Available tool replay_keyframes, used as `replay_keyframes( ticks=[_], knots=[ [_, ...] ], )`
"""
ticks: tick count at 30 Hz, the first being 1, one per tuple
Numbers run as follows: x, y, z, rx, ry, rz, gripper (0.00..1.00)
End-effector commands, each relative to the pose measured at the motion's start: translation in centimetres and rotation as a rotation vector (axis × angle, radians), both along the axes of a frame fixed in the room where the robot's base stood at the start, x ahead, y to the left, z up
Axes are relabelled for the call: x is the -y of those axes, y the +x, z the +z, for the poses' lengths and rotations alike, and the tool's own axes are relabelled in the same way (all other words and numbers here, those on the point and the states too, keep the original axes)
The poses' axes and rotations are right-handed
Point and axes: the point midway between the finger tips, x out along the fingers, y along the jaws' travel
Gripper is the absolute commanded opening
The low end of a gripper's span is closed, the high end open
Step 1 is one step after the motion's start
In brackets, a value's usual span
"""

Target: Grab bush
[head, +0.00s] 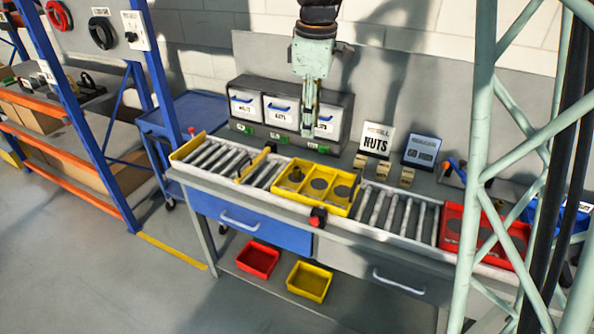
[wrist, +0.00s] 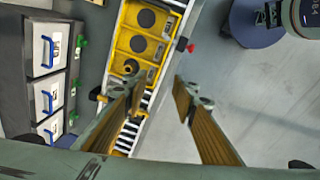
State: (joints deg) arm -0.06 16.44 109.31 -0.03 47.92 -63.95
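A yellow carrier (head: 333,206) with round dark recesses sits on the roller conveyor; it also shows at the top of the wrist view (wrist: 121,45). A small brass-coloured bush (head: 295,175) stands in its left compartment in the head view. In the wrist view the bush (wrist: 131,66) shows as a ring in the carrier's nearest compartment, just beyond the left fingertip. My gripper (head: 308,128) hangs above and behind the carrier, pointing down. In the wrist view my gripper (wrist: 158,87) is open and empty, its fingers wide apart. It is not touching the bush.
A rack of white drawers (head: 282,110) stands behind the conveyor. A NUTS sign (head: 376,142) and a blue-framed sign (head: 421,152) stand to its right. A red carrier (head: 455,232) is at the conveyor's right. A red button (head: 317,217) projects from the front edge. Rollers left of the yellow carrier are mostly clear.

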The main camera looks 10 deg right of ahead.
Motion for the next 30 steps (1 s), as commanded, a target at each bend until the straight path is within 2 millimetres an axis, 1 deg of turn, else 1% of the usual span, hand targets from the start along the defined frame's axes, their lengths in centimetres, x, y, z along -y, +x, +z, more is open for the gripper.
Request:
replay_keyframes(
  ticks=[3,11,15,24,30],
  knots=[
    [0.0,2.0,-1.0,-0.014,-0.005,0.052,0.25],
    [0.0,5.9,-3.8,-0.039,-0.015,0.172,0.25],
    [0.0,8.0,-5.6,-0.052,-0.020,0.237,0.25],
    [0.0,11.9,-9.6,-0.080,-0.026,0.377,0.25],
    [0.0,14.0,-12.3,-0.096,-0.029,0.460,0.25]
  ],
)
